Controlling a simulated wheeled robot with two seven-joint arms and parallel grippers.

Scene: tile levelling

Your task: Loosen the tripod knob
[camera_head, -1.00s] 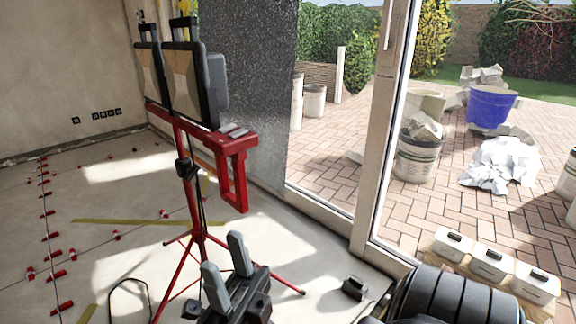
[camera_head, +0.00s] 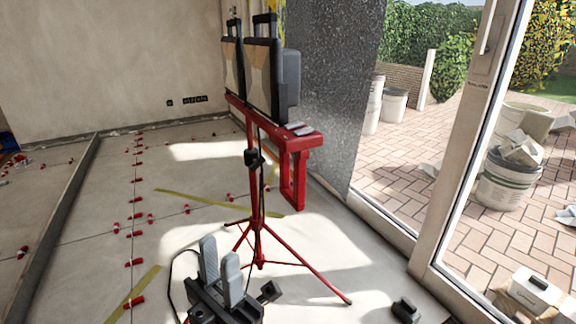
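The red tripod stand (camera_head: 256,205) stands on the floor in the middle of the head view, its legs spread, holding two work lights (camera_head: 262,80) on a red crossbar. A black knob or clamp (camera_head: 253,158) sits on its column below the crossbar. My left gripper (camera_head: 220,254) is at the bottom centre, its two grey fingers pointing up with a narrow gap and nothing seen between them. It appears in front of the tripod's legs and lower than the knob, clear of it in the picture. My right gripper is not in view.
Red tile-levelling clips (camera_head: 136,262) dot the tiled floor at left. A dark cable lies near the tripod's foot. A glass door frame (camera_head: 470,150) stands at right, with buckets (camera_head: 508,180) on the paving outside. A small black object (camera_head: 405,310) lies near the sill.

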